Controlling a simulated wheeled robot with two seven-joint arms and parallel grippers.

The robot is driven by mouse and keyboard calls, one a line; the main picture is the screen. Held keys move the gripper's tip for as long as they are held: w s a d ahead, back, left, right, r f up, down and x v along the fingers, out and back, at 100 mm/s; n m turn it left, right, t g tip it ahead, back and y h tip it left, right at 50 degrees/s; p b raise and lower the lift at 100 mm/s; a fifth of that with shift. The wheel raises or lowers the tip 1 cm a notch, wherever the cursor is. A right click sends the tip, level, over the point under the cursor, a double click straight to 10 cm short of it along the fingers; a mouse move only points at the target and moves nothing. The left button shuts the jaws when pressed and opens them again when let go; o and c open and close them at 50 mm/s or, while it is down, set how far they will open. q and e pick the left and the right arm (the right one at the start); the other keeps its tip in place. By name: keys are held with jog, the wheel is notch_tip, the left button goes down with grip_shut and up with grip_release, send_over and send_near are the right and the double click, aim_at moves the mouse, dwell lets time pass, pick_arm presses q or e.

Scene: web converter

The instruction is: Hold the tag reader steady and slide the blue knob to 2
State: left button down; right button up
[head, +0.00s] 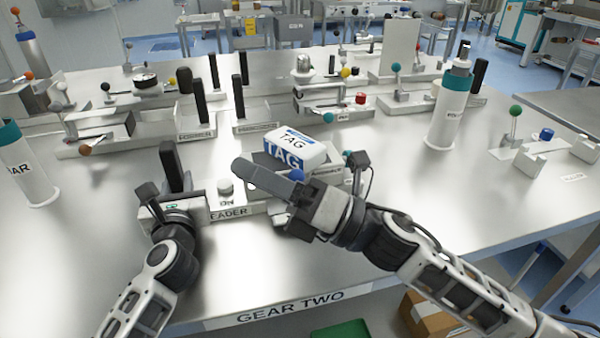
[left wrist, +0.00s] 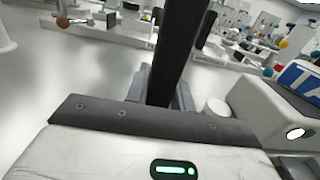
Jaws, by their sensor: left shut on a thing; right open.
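The tag reader, whose label reads "EADER" (head: 229,212), sits near the table's front edge, partly hidden by both arms. A white block with a blue TAG label (head: 290,149) is on its back part; the block's edge shows in the left wrist view (left wrist: 302,78). My left gripper (head: 172,168) is shut at the reader's left end; the exact contact is hidden. The blue knob (head: 296,175) shows just behind a finger of my right gripper (head: 258,178). The right gripper is open, reaching leftward in front of the block. Whether it touches the knob and the 2 mark are hidden.
A white button (head: 225,187) stands between my grippers. White bottles with teal tops stand at the left (head: 25,168) and right (head: 448,110). Fixtures with black posts and coloured knobs fill the back. Bare table lies right of the reader.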

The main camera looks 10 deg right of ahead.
jog(key=s+a+r+n+g, duration=0.1)
jog(key=a+n+g, duration=0.4)
jog(key=n+g, duration=0.8)
jog(key=n+t+h, duration=0.4)
jog(key=n+h, duration=0.9)
jog(key=h, duration=0.6)
send_near(298, 171)
jog(key=f, duration=0.6)
jog(key=w+a+f, duration=0.1)
jog(key=f, duration=0.2)
jog(key=shift+a+f, duration=0.1)
jog(key=shift+f, duration=0.25)
